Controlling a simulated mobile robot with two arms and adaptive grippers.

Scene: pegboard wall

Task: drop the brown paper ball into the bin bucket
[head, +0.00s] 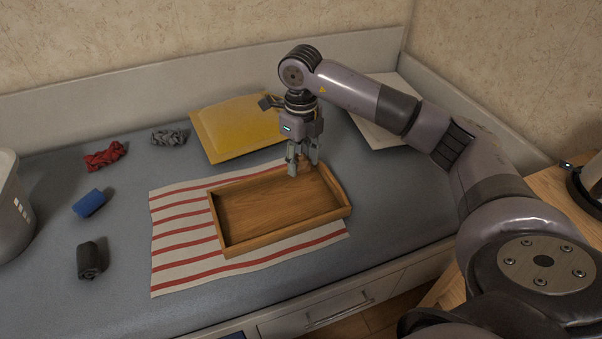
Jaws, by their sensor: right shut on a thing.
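My right gripper (302,165) points down over the far edge of the wooden tray (232,250). It is shut on the brown paper ball (304,159), of which only a small brown bit shows between the fingers. The fingers hide the rest, and its brown is close to the tray's wood. A grey bucket (14,225), which looks like the bin, stands at the left edge of the head view, partly cut off. It is far to the left of my right gripper. My left gripper is not in view.
The tray looks empty and lies on a red-striped cloth (175,263). A yellow envelope (235,128) and white sheet (378,130) lie behind.

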